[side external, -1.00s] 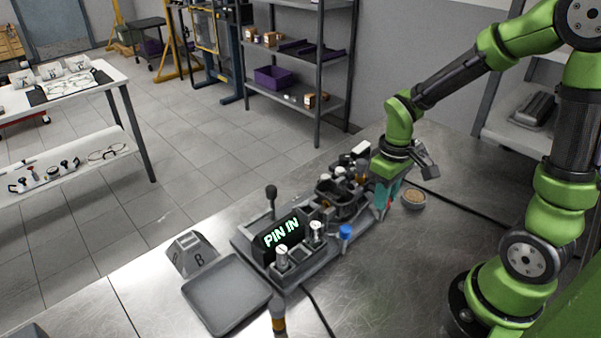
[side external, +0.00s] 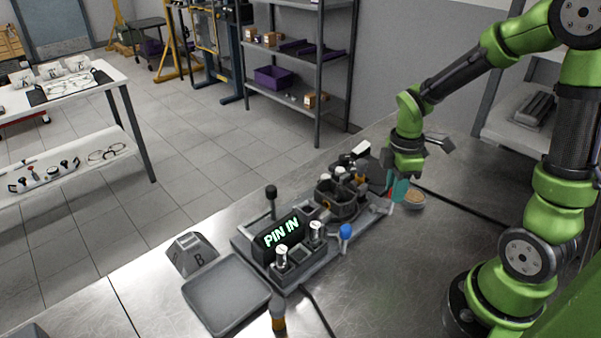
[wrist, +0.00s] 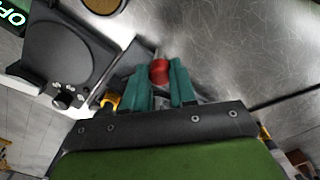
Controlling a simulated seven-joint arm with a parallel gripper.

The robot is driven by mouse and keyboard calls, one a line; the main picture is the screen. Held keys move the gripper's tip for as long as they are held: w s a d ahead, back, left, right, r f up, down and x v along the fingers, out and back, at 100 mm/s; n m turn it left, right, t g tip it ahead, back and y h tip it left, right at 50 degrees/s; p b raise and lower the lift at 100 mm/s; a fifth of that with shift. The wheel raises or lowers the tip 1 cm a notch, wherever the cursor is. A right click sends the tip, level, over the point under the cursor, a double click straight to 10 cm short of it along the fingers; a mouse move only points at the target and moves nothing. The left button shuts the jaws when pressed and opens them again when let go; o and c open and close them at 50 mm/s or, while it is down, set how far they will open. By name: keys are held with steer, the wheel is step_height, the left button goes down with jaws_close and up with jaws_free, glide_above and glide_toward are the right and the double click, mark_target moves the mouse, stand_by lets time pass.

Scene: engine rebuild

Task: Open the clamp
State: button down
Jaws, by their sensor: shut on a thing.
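My gripper (side external: 398,192) is at the right end of the grey fixture, with its teal fingers pointing down. In the wrist view my gripper (wrist: 164,82) is shut on a red knob (wrist: 160,71), which shows between the fingertips. The red knob appears to be the clamp's handle end; the rest of the clamp is mostly hidden by the fingers and cannot be made out clearly. In the wrist view a dark round part of the fixture (wrist: 62,52) lies to the left of the fingers.
The fixture's display (side external: 281,235) reads "PIN IN". The bench right of the fixture is mostly clear.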

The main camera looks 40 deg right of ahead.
steer(key=shift+w+d+n, duration=0.15)
steer(key=shift+d+n, duration=0.1)
steer(key=shift+n, duration=0.45)
steer(key=shift+w+d+n, duration=0.15)
steer(key=shift+d+n, duration=0.05)
steer(key=shift+n, duration=0.5)
steer(key=c, duration=0.9)
jaws_free()
step_height(320, 180, up, 17)
